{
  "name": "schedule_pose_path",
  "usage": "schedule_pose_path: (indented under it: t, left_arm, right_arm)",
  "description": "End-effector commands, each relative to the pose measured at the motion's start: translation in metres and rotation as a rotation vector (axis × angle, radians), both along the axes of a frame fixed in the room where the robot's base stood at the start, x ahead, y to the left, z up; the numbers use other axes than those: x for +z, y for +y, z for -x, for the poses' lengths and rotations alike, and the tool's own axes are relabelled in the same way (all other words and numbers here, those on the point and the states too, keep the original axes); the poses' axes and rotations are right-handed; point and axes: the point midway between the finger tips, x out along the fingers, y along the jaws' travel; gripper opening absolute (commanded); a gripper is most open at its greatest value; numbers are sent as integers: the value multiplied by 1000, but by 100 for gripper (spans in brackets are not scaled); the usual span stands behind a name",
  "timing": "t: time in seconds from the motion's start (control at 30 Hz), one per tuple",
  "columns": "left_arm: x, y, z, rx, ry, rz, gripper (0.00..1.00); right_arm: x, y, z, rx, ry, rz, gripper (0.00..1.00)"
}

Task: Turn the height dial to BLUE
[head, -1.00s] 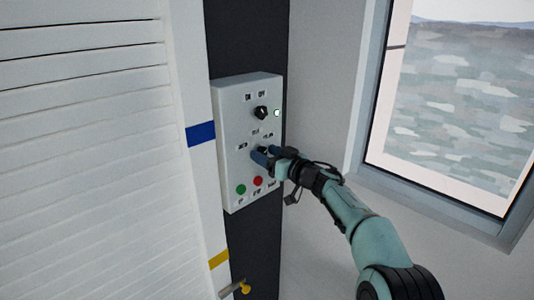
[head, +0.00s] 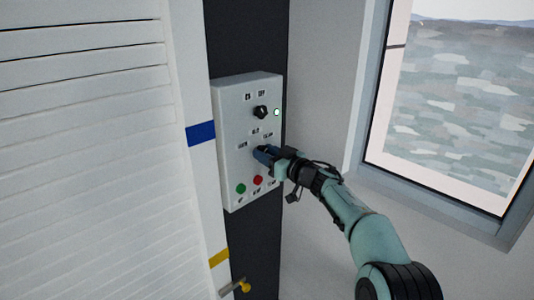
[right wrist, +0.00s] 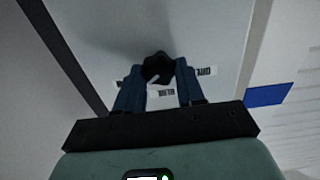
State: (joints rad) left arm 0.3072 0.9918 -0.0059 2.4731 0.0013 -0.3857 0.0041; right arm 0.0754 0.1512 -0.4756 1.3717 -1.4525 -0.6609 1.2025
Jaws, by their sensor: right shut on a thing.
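The height dial, a dark knob (right wrist: 157,66) with a pale pointer line, shows in the right wrist view between the blue fingers of my right gripper (right wrist: 157,82). My right gripper is shut on it. In the head view my right gripper (head: 264,153) is at the middle of the white control panel (head: 231,105) and hides most of this dial. Small printed labels surround the dial; I cannot read them, so its setting is unclear. My left gripper is not in view.
Below are a green button (head: 241,188) and a red button (head: 258,180). A white post with a blue band (head: 201,133) and a yellow band (head: 219,258) stands left. A window is right.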

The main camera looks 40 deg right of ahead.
Motion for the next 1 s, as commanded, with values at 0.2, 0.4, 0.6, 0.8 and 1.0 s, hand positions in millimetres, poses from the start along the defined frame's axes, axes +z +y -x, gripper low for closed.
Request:
schedule_pose_path:
  t: [0.2, 0.4, 0.6, 0.8, 1.0]
  left_arm:
    - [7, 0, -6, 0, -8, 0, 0]
    - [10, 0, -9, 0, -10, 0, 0]
    - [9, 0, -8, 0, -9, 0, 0]
    - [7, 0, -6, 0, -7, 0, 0]
    - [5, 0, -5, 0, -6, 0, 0]
  right_arm:
    - [1, 0, 0, 0, -15, 173, 8]
    - [0, 1, 0, 0, -31, 364, 8]
    - [0, 1, 0, 0, -47, 549, 8]
    - [-1, 1, 0, -1, -60, 711, 8]
    - [-2, 1, 0, -1, -69, 830, 8]
